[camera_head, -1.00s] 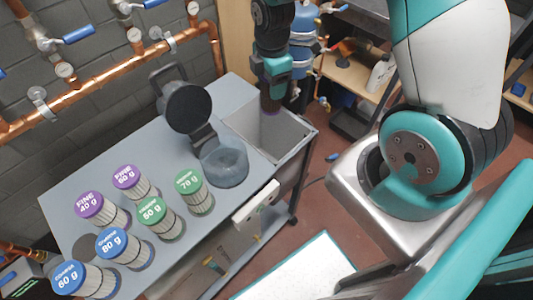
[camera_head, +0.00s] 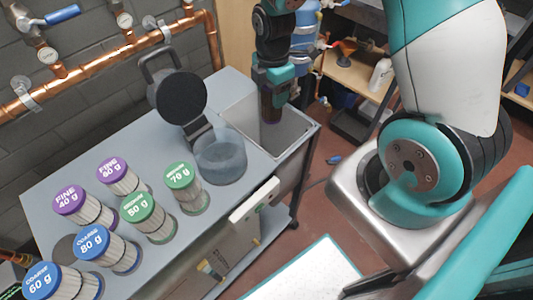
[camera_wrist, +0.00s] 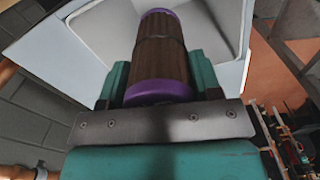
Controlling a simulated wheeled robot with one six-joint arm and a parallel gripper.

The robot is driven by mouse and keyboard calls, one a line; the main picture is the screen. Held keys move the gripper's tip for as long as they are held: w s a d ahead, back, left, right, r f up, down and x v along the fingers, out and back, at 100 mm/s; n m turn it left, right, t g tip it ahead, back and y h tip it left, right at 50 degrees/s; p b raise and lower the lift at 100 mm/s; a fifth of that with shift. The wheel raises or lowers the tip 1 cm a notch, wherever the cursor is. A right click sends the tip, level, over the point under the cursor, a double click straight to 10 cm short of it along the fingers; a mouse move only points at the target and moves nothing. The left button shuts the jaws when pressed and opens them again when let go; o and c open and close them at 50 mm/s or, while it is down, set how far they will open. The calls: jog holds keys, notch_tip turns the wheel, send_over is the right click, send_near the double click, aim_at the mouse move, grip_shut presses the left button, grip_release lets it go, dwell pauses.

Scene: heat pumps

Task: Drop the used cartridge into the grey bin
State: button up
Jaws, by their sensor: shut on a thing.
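The used cartridge (camera_wrist: 160,65) is a dark brown pleated cylinder with purple end caps. My gripper (camera_wrist: 163,85) is shut on it, with a teal finger on each side in the wrist view. In the head view, my gripper (camera_head: 272,95) points down over the grey bin (camera_head: 293,122), a square open bin set in the right end of the cart. The cartridge (camera_head: 271,112) hangs below the fingers, mostly dark and hard to make out there. Its lower end appears within the bin's opening; how deep it is I cannot tell.
Several clean cartridges with purple, green and blue caps stand on the grey cart top (camera_head: 60,190). A clear round housing (camera_head: 221,160) with an open black lid (camera_head: 181,96) stands left of the bin. Copper pipes (camera_head: 120,55) run along the wall behind.

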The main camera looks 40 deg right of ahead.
jog(key=o, duration=1.1)
jog(key=shift+r, duration=0.1)
notch_tip(320, 180, up, 17)
jog(key=shift+r+p, duration=0.15)
jog(key=shift+p, duration=0.2)
jog(key=shift+a, duration=0.1)
jog(key=s+a+r+m+y, duration=0.1)
jog(key=s+a+m, duration=0.2)
jog(key=s+a, duration=0.2)
jog(key=s+a+r+m+y, duration=0.1)
jog(key=s+a+m, duration=0.3)
jog(key=s, duration=0.3)
jog(key=s+a+r+m+y, duration=0.1)
jog(key=s+a+m+y, duration=0.1)
jog(key=s+a+m, duration=0.2)
jog(key=shift+s+a+r, duration=0.15)
jog(key=shift+s+a, duration=0.35)
jog(key=shift+a, duration=0.25)
jog(key=shift+s+a+r, duration=0.15)
jog(key=shift+s+a, duration=0.3)
jog(key=shift+a, duration=0.3)
